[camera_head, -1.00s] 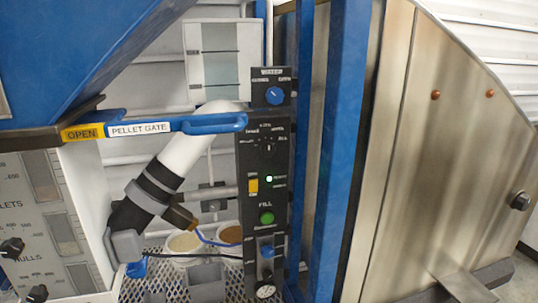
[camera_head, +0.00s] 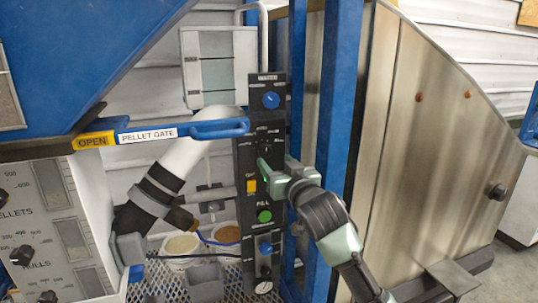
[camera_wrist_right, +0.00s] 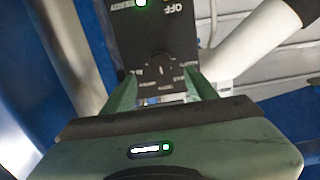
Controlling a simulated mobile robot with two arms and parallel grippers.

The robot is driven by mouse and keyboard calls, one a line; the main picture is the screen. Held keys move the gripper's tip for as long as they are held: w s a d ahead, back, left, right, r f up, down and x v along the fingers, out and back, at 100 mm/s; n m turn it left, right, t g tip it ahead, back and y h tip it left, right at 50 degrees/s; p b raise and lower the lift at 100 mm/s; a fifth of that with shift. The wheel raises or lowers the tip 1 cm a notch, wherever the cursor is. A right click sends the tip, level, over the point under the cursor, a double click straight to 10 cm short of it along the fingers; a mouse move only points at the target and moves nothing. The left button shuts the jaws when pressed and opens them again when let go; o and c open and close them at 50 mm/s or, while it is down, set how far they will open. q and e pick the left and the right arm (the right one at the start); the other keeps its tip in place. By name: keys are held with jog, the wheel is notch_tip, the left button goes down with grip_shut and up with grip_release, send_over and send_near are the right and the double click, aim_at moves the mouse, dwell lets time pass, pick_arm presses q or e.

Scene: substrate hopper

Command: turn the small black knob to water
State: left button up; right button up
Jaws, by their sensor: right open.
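The small black knob (camera_head: 266,146) sits on the upper part of the dark control panel (camera_head: 245,222), under a row of small labels. In the right wrist view the knob (camera_wrist_right: 159,68) shows upside down, just beyond the gap between the fingertips. The labels around it are too small to read. My right gripper (camera_head: 277,165) is open in front of the panel, at about the knob's height or slightly lower. In the right wrist view its two green fingers (camera_wrist_right: 160,88) stand apart with nothing between them. My left gripper is not in view.
Below are a yellow switch (camera_head: 252,186) and a green FILL button (camera_head: 264,216). The blue pellet gate handle (camera_head: 218,128) reaches to the panel's left edge. A blue post (camera_head: 339,90) stands right of the panel.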

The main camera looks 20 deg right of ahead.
aim_at(266, 153)
jog(key=w+p, duration=0.1)
jog(key=w, duration=0.5)
jog(key=shift+w+a, duration=0.1)
jog(key=shift+a, duration=0.05)
grip_shut()
jog(key=shift+f, duration=0.1)
jog(key=m+p, duration=0.1)
jog(key=m, duration=0.2)
jog(key=shift+m, duration=0.3)
jog(key=shift+m+p, duration=1.1)
jog(key=shift+m, duration=0.9)
grip_release()
